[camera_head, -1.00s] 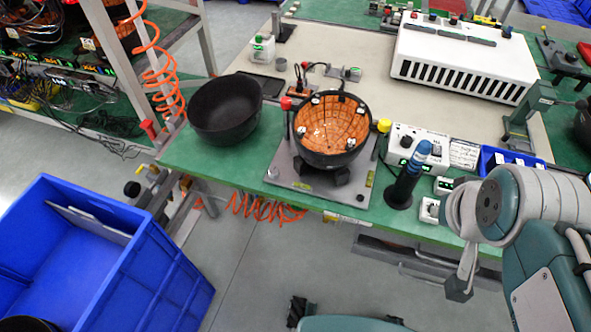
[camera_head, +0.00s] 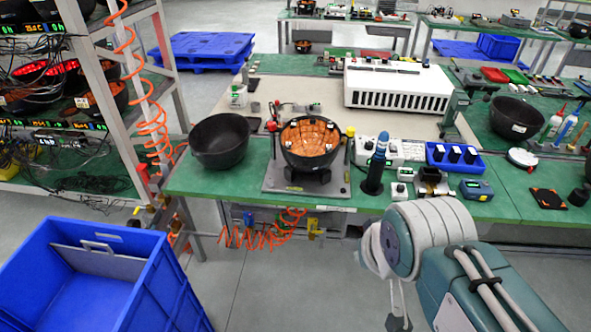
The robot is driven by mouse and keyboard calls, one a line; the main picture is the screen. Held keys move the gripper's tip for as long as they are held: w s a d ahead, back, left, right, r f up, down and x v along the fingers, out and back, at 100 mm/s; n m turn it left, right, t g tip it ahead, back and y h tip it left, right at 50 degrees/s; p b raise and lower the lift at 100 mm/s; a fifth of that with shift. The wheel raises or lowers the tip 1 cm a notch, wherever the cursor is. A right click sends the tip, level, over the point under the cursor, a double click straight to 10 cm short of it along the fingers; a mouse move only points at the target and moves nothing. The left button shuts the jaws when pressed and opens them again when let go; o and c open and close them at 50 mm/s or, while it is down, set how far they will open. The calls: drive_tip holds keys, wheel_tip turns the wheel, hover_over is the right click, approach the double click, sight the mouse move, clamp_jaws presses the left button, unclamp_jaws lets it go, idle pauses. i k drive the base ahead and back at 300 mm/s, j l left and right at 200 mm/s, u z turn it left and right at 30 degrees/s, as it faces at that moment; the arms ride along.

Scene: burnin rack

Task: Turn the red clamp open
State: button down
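The red clamp (camera_head: 272,126) shows as a small red knob on a dark post, at the left side of the fixture. A black bowl with an orange lined inside (camera_head: 310,142) sits in this fixture on a grey metal plate (camera_head: 330,189). A yellow knob (camera_head: 350,131) stands on a like post at the right side. How the red clamp is turned is too small to tell. My gripper (camera_head: 398,322) shows only in part at the bottom edge, below my arm. It is well to the right of and nearer than the red clamp, and apart from it. Its fingers cannot be made out.
An empty black bowl (camera_head: 220,142) stands left of the fixture on the green bench (camera_head: 400,203). A dark blue-topped tool (camera_head: 376,160) stands upright to the right. A blue crate (camera_head: 140,270) is on the floor at left. An orange coiled hose (camera_head: 145,90) hangs by the rack.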

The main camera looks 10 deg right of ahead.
sight(271, 126)
drive_tip(key=i+j, duration=0.15)
drive_tip(key=i, duration=0.5)
drive_tip(key=i+j+u, duration=0.1)
drive_tip(key=i, duration=0.5)
drive_tip(key=j, duration=0.1)
